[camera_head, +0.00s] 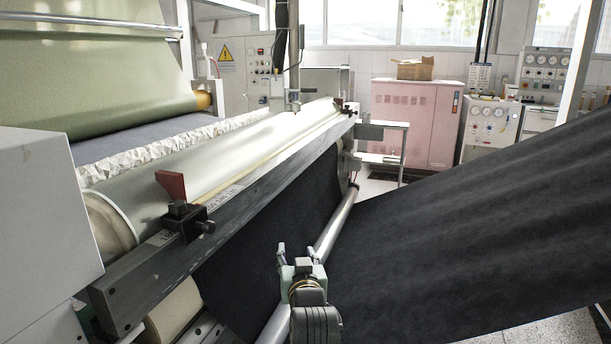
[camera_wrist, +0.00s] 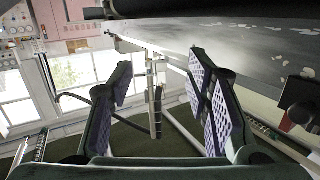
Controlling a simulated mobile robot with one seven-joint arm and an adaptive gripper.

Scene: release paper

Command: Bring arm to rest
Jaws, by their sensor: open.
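My gripper (camera_head: 298,252) is low in the middle of the head view, in front of the dark fabric sheet and close to a metal bar. In the wrist view my gripper (camera_wrist: 160,90) shows two fingers with purple ridged pads standing wide apart. Nothing is between the pads; only background shows there. My arm comes up from the bottom edge of the head view. Whether the gripper touches the bar or the fabric I cannot tell.
Black fabric (camera_head: 450,240) stretches to the right. A thin metal bar (camera_head: 335,225) runs beside the gripper. A pink cabinet (camera_head: 415,120) stands behind.

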